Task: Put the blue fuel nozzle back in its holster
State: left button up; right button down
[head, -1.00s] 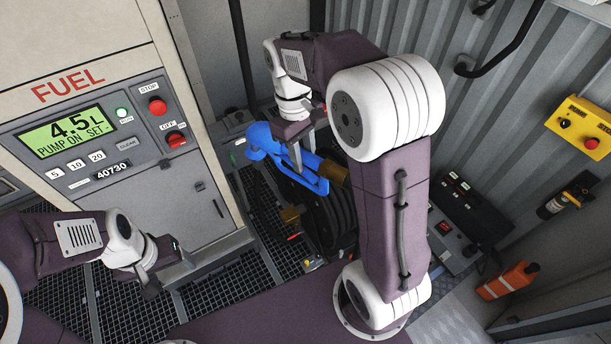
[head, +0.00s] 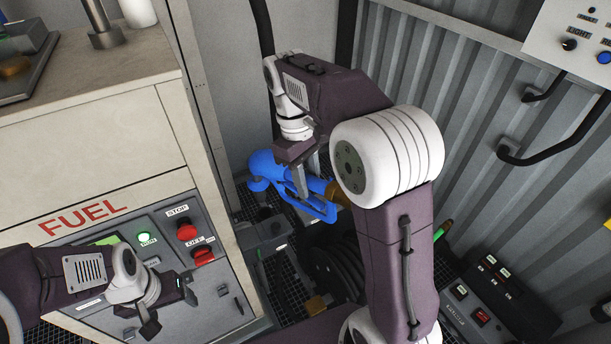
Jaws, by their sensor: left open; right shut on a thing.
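The blue fuel nozzle (head: 262,168) is in the head view near the middle, held in the air above the dark floor area beside the fuel cabinet. My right gripper (head: 308,188) is shut on it, with the fingers around its body. A brass-coloured end of the nozzle shows at its right, partly hidden by my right arm. My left gripper (head: 166,312) is open and empty in front of the cabinet's control panel, well apart from the nozzle. I cannot make out a holster clearly.
The fuel cabinet (head: 85,175) stands at the left, with red knobs (head: 187,229) on its panel. A black hose reel (head: 335,262) lies below the nozzle. A black switch box (head: 495,300) is at the lower right. Corrugated wall (head: 470,120) with black handles closes the right side.

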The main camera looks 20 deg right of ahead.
jog(key=shift+s+d+r, duration=0.1)
jog(key=shift+s, duration=0.2)
jog(key=shift+d, duration=0.1)
jog(key=shift+w+f+b, duration=0.2)
jog(key=shift+f+b, duration=0.1)
jog(key=shift+f, duration=0.1)
jog(key=shift+w+f+b, duration=0.3)
jog(key=shift+f+b, duration=0.25)
jog(key=shift+w+f+b, duration=0.25)
jog(key=shift+f+b, duration=0.25)
jog(key=shift+f, duration=0.05)
jog(key=shift+s+f+b, duration=0.3)
jog(key=shift+f+b, duration=0.35)
jog(key=shift+b, duration=0.15)
jog(key=shift+s+f+b, duration=0.15)
jog(key=shift+f+b, duration=0.55)
jog(key=shift+b, duration=0.1)
jog(key=shift+r+p, duration=0.25)
jog(key=shift+p, duration=0.1)
jog(key=shift+w+f, duration=0.35)
jog(key=shift+f, duration=0.1)
jog(key=shift+s, duration=0.1)
